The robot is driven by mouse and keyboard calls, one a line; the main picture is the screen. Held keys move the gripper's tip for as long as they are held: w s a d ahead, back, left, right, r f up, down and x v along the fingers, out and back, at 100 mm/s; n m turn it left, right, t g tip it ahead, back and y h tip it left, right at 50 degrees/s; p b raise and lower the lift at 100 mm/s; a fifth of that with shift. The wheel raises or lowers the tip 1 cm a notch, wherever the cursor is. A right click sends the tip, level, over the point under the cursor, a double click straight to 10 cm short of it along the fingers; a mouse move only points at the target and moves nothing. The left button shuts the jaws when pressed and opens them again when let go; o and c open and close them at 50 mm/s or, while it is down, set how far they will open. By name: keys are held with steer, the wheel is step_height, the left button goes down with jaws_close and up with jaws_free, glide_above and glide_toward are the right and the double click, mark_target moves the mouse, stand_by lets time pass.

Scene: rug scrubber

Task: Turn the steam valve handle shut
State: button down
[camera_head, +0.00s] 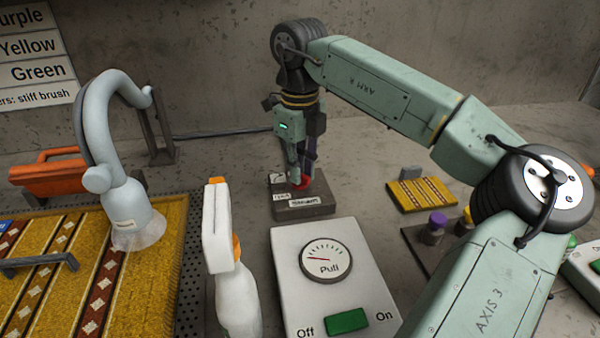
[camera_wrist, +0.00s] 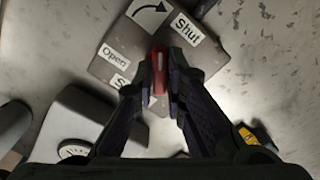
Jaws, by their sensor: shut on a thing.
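The steam valve is a grey block (camera_head: 318,207) on the table in the head view, behind the gauge box. In the wrist view its base plate (camera_wrist: 110,68) carries the labels "Open" and "Shut" and a curved arrow that runs toward "Shut". The red valve handle (camera_wrist: 159,72) lies between my fingers in the wrist view; in the head view only a bit of red shows at my fingertips. My gripper (camera_head: 301,180) points down over the block and is shut on the handle. In the wrist view the handle runs roughly up and down the picture, and my fingers hide part of it.
A white gauge box (camera_head: 290,290) with a green switch stands in front of the valve. A white spray bottle (camera_head: 235,290) is left of it. A pale hose head (camera_head: 130,210) rests on the patterned rug. A small rug piece (camera_head: 422,194) and a purple-capped bottle (camera_head: 434,228) are at the right.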

steer(key=m+b, duration=0.1)
steer(key=m, duration=0.2)
steer(key=shift+m, duration=0.4)
steer(key=shift+m+b, duration=0.55)
steer(key=shift+m, duration=1.45)
steer(key=c, duration=1.6)
jaws_free()
steer(key=shift+c, duration=0.2)
step_height(320, 180, up, 12)
